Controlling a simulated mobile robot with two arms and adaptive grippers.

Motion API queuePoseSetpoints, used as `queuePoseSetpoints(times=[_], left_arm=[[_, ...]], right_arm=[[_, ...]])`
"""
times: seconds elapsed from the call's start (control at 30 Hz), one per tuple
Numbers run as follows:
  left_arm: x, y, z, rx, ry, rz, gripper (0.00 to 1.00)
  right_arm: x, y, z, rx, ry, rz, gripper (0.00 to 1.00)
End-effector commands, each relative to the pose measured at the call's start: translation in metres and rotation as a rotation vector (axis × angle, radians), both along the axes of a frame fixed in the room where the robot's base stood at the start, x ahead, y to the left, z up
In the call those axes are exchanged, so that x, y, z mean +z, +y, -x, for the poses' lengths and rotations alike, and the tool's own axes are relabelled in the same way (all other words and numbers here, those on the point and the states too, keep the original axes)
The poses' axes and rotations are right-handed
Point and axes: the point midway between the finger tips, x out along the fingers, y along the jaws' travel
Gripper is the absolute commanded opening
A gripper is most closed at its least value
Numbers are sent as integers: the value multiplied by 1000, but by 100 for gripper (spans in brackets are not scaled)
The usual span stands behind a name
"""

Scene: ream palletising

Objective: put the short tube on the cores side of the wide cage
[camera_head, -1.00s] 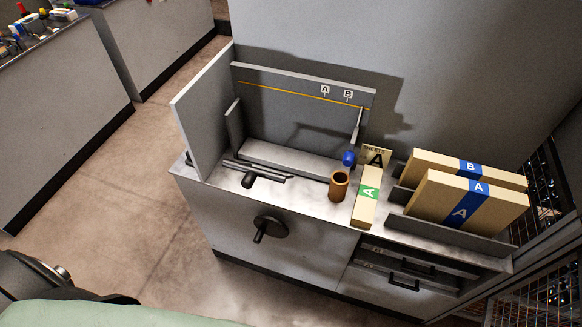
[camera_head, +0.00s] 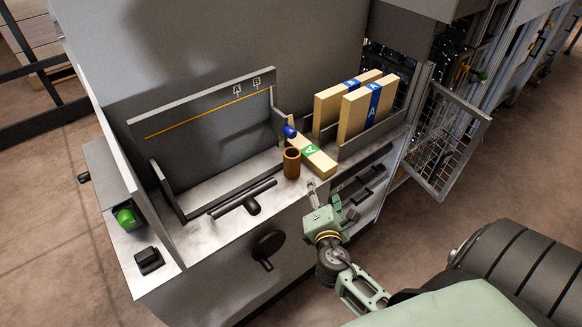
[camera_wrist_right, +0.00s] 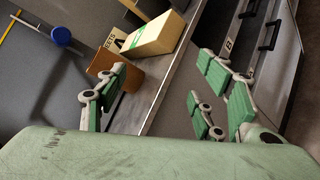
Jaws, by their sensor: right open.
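The short tube (camera_head: 292,164) is a brown, open-topped cylinder standing upright on the grey bench top (camera_head: 230,178). It also shows in the right wrist view (camera_wrist_right: 129,68), partly behind one finger. My right gripper (camera_head: 325,197) is open and empty, in front of the bench edge, a little to the right of the tube and apart from it. In the wrist view its fingers (camera_wrist_right: 165,88) are spread wide. My left gripper is out of view. A mesh door (camera_head: 447,140) stands open at the right; I cannot tell whether it belongs to the wide cage.
A ream with a green label (camera_head: 318,161) lies right beside the tube, with a blue knob (camera_head: 289,131) behind. Two blue-banded reams (camera_head: 368,108) stand in a rack to the right. A black bar handle (camera_head: 243,198) lies left of the tube.

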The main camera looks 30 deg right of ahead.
Motion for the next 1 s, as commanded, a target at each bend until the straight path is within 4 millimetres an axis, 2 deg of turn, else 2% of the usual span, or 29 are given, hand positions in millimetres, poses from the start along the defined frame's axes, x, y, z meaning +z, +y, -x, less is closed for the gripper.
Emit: queuePoseSetpoints(times=[0.03, 0.1, 0.2, 0.43, 0.6, 1.0], left_arm=[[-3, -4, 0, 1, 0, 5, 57], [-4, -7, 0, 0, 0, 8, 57], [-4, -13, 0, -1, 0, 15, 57], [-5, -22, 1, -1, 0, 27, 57], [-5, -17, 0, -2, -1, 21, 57], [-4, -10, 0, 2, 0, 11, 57]], right_arm=[[18, -3, -7, 29, -9, 106, 62], [36, -2, -18, 81, -2, 261, 62], [48, 5, -33, 169, 36, 482, 62], [44, 24, -58, 348, 158, 899, 62], [41, 28, -70, 393, 192, 1003, 62], [35, 9, -118, 393, 192, 1003, 62]])
